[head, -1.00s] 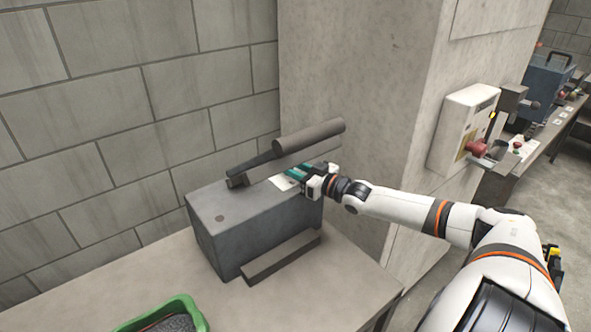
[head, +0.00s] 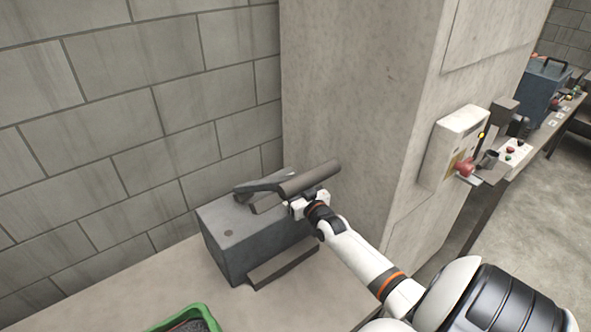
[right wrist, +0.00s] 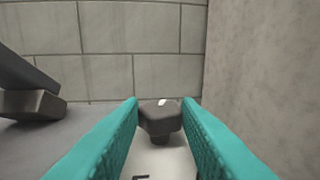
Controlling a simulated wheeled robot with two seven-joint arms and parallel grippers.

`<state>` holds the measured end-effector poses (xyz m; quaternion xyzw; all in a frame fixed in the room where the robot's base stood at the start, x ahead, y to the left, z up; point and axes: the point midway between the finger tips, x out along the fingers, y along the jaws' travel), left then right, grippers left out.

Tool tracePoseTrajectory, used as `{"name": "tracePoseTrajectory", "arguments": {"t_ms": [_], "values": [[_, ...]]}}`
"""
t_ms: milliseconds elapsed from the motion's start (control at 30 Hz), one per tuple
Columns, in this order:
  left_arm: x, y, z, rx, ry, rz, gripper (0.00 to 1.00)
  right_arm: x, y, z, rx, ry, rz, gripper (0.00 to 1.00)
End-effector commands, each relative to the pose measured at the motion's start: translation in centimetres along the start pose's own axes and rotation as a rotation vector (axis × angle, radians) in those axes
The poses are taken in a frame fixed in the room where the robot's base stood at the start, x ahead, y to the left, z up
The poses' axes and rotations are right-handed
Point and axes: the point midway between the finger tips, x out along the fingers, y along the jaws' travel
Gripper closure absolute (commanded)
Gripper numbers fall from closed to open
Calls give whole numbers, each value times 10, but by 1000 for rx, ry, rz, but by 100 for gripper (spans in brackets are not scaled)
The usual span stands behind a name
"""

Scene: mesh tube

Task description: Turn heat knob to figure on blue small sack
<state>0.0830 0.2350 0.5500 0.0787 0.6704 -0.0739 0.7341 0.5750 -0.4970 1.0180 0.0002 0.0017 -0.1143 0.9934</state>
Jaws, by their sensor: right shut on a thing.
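The heat knob (right wrist: 158,121) is dark, with a white mark on its top, and stands above a white panel (right wrist: 160,160) in the right wrist view. My right gripper (right wrist: 161,104) has its teal fingers on either side of the knob and is shut on it. In the head view this gripper (head: 296,206) is at the right end of the grey sealer box (head: 228,240), under the raised bar (head: 310,178). The knob is hidden there. The blue small sack and my left gripper are not in view.
A green tray (head: 190,313) stands on the table at the bottom. A ledge (head: 283,265) runs along the box front. A concrete pillar (head: 350,110) rises close behind the box. A white wall box with a red knob (head: 464,169) is on the right.

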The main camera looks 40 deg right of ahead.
Motion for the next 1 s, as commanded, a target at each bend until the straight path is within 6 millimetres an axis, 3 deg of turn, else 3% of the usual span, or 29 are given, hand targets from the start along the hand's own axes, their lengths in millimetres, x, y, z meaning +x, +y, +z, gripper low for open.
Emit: {"name": "tracePoseTrajectory", "arguments": {"t_ms": [33, 300, 633, 1000], "values": [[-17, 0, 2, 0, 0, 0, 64, 0, 3, 7, 13, 2, -39, 93], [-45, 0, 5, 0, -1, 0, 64, 2, 10, 4, 13, 1, -242, 93], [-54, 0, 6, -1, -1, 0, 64, 4, 13, 1, 6, -2, -427, 93], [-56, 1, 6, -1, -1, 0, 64, 4, 13, 1, 1, -4, -492, 93]]}}
